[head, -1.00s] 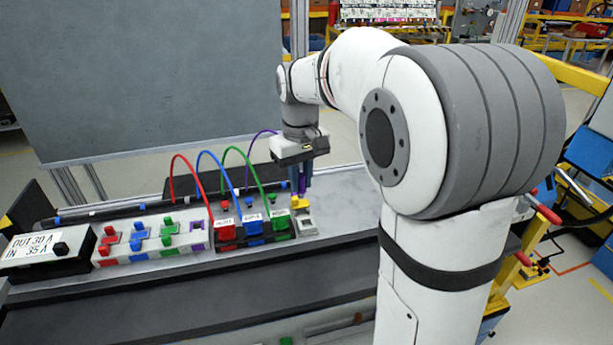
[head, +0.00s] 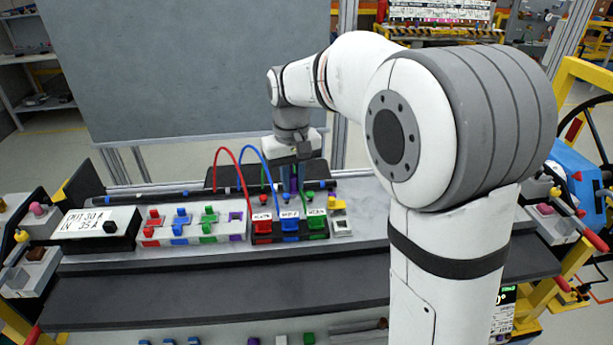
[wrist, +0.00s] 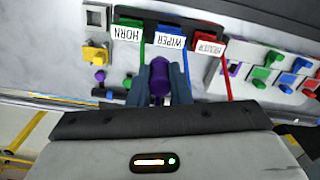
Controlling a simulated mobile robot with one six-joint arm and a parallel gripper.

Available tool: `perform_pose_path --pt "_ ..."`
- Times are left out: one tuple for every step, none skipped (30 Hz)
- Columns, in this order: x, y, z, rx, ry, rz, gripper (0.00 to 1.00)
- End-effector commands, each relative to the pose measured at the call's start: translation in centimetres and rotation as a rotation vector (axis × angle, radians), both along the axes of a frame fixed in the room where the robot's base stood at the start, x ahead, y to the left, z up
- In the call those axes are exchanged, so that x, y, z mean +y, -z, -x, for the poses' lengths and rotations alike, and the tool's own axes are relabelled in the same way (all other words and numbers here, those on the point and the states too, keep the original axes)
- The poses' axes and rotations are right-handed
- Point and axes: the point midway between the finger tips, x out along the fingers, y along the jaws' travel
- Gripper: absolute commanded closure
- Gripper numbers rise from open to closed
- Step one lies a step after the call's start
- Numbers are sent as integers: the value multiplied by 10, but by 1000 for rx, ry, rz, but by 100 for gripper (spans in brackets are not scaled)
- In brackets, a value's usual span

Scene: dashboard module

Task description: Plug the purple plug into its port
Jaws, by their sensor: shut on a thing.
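My gripper (head: 290,185) is shut on the purple plug (wrist: 160,88), which stands between its two fingers in the wrist view. In the head view, the gripper is just behind the blue WIPER plug (head: 291,226), and the held plug cannot be made out. The purple-framed square port (head: 236,216) is at the right end of the pale block, left of the gripper. Its purple marking also shows in the wrist view (wrist: 233,69), to the right of the held plug. The port looks empty.
Red (head: 262,227) and green (head: 316,224) plugs flank the blue one, with cables arching up behind. The pale block (head: 193,240) carries red, blue and green plugs. A yellow part (head: 337,203) and a white square socket (head: 342,224) are at right. A display box (head: 100,228) stands left.

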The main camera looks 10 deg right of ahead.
Motion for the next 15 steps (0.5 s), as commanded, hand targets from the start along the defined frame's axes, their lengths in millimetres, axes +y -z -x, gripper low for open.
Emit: perform_pose_path --pt "6 -1 -1 0 -2 0 100" --pt "9 -1 -1 0 -2 0 100" --pt "13 -1 -2 0 -3 0 100" --pt "16 -1 -3 0 -3 0 100" --pt "19 -1 -3 0 -2 0 100" --pt "22 -1 -4 0 -2 0 100" --pt "25 -1 -4 0 -3 0 100" --pt "29 -1 -4 0 -3 0 100" --pt "33 -1 -5 0 -3 0 100" --pt "35 -1 -6 0 -2 0 100" --pt "38 -1 -6 1 -2 0 100" --pt "42 -1 -7 1 -2 0 100" --pt "45 -1 -7 1 -3 0 100" --pt "48 -1 -7 1 -3 0 100" --pt "52 -1 -8 1 -2 0 100"
